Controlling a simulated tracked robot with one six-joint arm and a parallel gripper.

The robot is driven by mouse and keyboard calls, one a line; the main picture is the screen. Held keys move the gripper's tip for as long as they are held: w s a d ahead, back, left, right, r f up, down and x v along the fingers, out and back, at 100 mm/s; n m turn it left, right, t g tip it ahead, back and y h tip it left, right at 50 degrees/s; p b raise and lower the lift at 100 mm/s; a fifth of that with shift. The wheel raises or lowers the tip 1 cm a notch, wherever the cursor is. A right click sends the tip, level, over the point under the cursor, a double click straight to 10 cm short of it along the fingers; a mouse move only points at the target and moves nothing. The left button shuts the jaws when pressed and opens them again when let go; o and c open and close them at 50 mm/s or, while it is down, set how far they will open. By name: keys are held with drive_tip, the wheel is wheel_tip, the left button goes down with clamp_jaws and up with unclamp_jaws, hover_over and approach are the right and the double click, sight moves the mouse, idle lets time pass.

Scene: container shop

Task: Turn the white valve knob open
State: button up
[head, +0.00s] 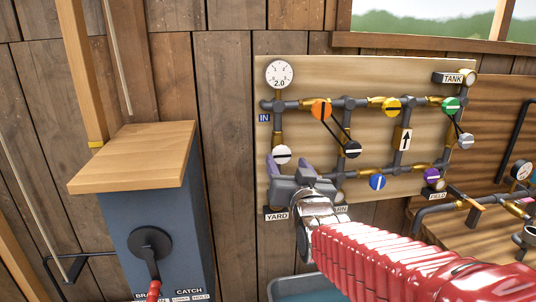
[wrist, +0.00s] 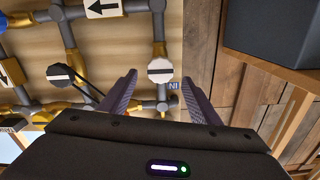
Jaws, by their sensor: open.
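The white valve knob (head: 281,154) sits on the left side of the pipe board (head: 300,75), below the blue IN label. Its dark stripe lies roughly level in the head view. In the wrist view the white knob (wrist: 160,70) shows between and beyond my fingertips, its stripe across the picture. My gripper (head: 289,167) is open and empty, just below the knob in the head view, with a purple finger to each side. The fingers also show in the wrist view (wrist: 159,80). I see no contact with the knob.
A blue knob (head: 378,182) and a gauge (head: 279,74) share the board. A blue box with a wooden top (head: 135,158) stands left. My gripper partly hides the lower pipes.

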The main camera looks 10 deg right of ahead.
sight(283, 155)
drive_tip(key=shift+w, duration=3.3)
drive_tip(key=shift+c, duration=0.6)
drive_tip(key=c, duration=0.9)
